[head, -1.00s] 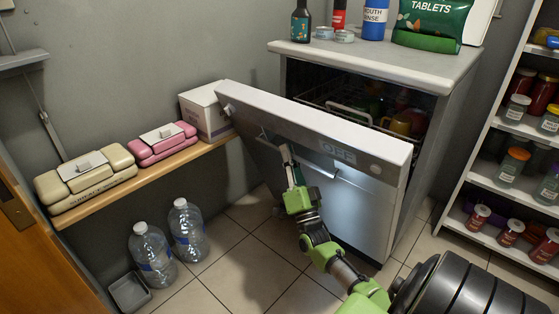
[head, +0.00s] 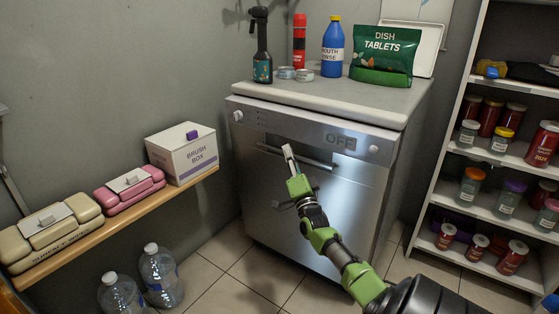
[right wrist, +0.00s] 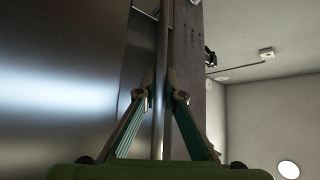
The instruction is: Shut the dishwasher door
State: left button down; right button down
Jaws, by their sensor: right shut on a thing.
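The steel dishwasher door (head: 345,210) stands upright in the head view, up against the front of the dishwasher under its white top (head: 330,97). I see no open gap along its upper edge. The panel at its top reads OFF. The bar handle (head: 318,163) runs across the door below this panel. My right gripper (head: 289,150) is shut on the handle bar. In the right wrist view both fingers (right wrist: 160,98) press on the bar (right wrist: 160,75) from either side. The inside of the dishwasher is hidden. My left gripper is not in view.
On the dishwasher top stand a dark spray bottle (head: 262,50), a blue bottle (head: 333,50), a red can (head: 299,40) and a green tablets bag (head: 386,58). A wooden shelf (head: 120,218) is at left, a jar rack (head: 500,150) at right. Water bottles (head: 160,275) stand on the floor.

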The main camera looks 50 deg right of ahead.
aim_at(298, 147)
jog(key=d, duration=0.2)
jog(key=d+m, duration=0.1)
jog(key=shift+w+d+r, duration=0.1)
jog(key=shift+d+r, duration=0.2)
jog(key=shift+d, duration=0.1)
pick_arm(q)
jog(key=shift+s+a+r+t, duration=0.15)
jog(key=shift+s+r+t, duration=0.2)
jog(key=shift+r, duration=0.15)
pick_arm(e)
jog(key=shift+d+r+g, duration=0.3)
jog(key=shift+d+g, duration=0.05)
jog(key=shift+g, duration=0.05)
jog(key=c, duration=2.2)
grip_release()
jog(key=shift+d, duration=0.1)
jog(key=shift+o, duration=0.3)
jog(key=shift+d+f, duration=0.15)
jog(key=shift+f, duration=0.15)
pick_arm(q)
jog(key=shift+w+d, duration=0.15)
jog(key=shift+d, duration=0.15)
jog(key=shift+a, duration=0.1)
pick_arm(e)
jog(key=shift+a, duration=0.25)
